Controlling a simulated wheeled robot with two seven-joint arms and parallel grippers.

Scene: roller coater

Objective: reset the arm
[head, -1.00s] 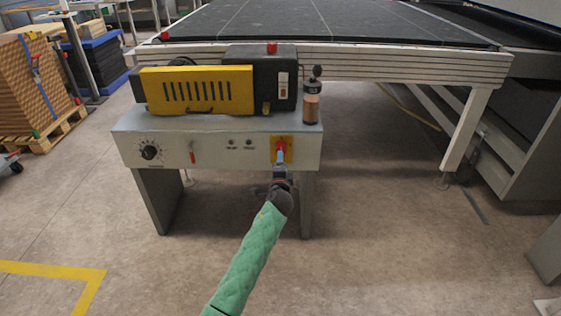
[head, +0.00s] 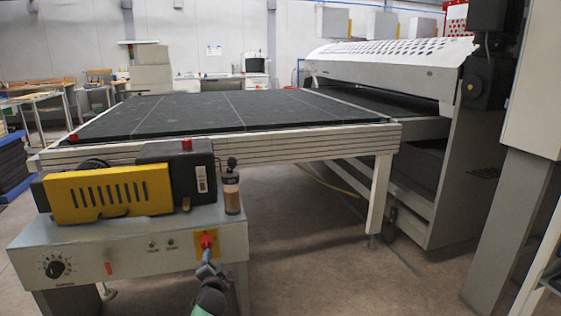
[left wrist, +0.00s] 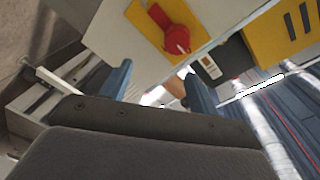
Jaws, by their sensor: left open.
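My left gripper (head: 206,256) is in front of the control box, just below the red rotary switch (head: 206,240) on its yellow plate. In the left wrist view the two blue fingers (left wrist: 157,75) stand apart with nothing held between them. The red knob (left wrist: 170,30) shows beyond the fingertips, and a gap seems to separate them from it. My left arm comes in at the bottom edge of the head view, mostly cut off. My right gripper is in neither view.
The grey control box (head: 130,250) carries a black dial (head: 54,267), a yellow slotted cover (head: 108,195) and a brown-filled bottle (head: 231,190). A long black-topped conveyor table (head: 225,112) stands behind. The white roller machine (head: 390,65) is at right. Floor between them is clear.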

